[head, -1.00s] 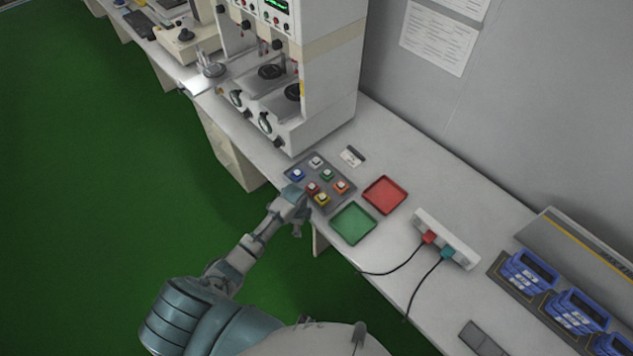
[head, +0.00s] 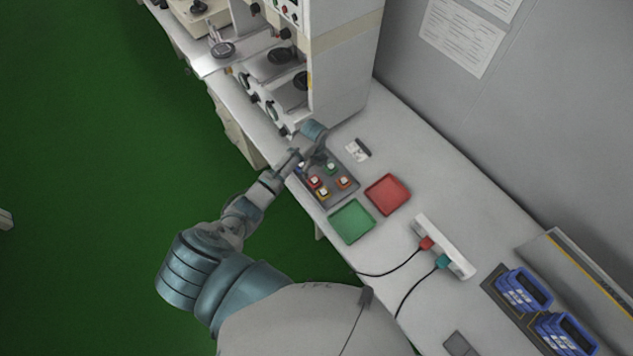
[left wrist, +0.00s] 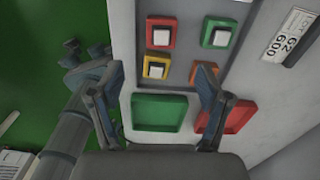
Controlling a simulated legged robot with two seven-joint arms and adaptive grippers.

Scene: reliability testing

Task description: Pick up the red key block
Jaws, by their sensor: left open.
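The red key block (head: 314,182), with a pale top, sits in the grey key panel (head: 345,199) on the bench. It also shows in the left wrist view (left wrist: 160,33), at the upper left of the visible keys. A yellow block (left wrist: 157,67), a green block (left wrist: 220,33) and an orange block (left wrist: 203,73) sit around it. My left gripper (head: 318,148) is over the far part of the panel, partly covering it. In the left wrist view its fingers (left wrist: 160,76) are spread and empty, with the yellow and orange blocks showing between their tips.
A green tray (head: 352,222) and a red tray (head: 388,194) lie beside the panel. A tall white machine (head: 345,75) stands behind it. A white power strip (head: 445,246) with cables and blue racks (head: 525,289) are further right. A small label card (head: 358,150) lies nearby.

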